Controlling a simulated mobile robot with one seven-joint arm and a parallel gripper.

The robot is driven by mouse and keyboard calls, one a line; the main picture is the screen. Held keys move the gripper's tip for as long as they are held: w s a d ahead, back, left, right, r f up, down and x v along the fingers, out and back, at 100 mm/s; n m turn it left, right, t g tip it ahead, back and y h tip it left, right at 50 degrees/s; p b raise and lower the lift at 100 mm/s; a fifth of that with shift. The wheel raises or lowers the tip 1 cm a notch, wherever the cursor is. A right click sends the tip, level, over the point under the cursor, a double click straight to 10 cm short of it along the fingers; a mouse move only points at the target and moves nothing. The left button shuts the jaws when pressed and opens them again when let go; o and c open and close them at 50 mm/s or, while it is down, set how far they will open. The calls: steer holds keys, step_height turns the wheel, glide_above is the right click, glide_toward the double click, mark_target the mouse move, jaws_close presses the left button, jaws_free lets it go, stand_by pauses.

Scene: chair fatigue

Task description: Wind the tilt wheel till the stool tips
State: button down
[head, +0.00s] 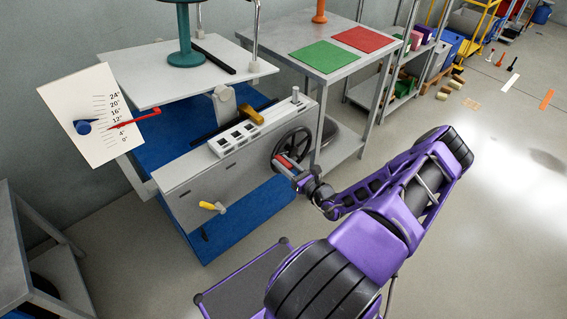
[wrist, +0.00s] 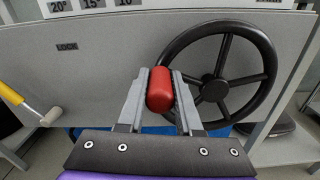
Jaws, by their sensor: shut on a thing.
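The black spoked tilt wheel (head: 291,150) is on the front of the grey machine, at its right end. It also shows in the wrist view (wrist: 248,54), where a red handle (wrist: 160,90) stands at the left part of its rim. My gripper (wrist: 160,92) is shut on the red handle, with a grey finger on each side. In the head view my gripper (head: 297,172) is at the wheel's lower side. The teal stool (head: 185,52) stands upright on the pale platform (head: 160,80); its top is cut off.
A yellow-handled lever (head: 212,207) is on the machine's front, left of the wheel; it also shows in the wrist view (wrist: 20,98). A grey table (head: 335,60) with green and red mats stands to the right.

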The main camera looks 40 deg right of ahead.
steer(key=shift+d+r+m+p, duration=0.2)
steer(key=shift+r+m+p, duration=0.25)
steer(key=shift+r+m, duration=0.05)
steer(key=shift+d+r+m, duration=0.3)
steer(key=shift+r+m, duration=0.05)
steer(key=shift+m, duration=0.45)
steer(key=c, duration=0.6)
jaws_free()
steer(key=s, duration=0.5)
steer(key=s+d+p, duration=0.1)
steer(key=s, duration=1.1)
steer(key=shift+s+d, duration=0.15)
steer(key=shift+s, duration=0.05)
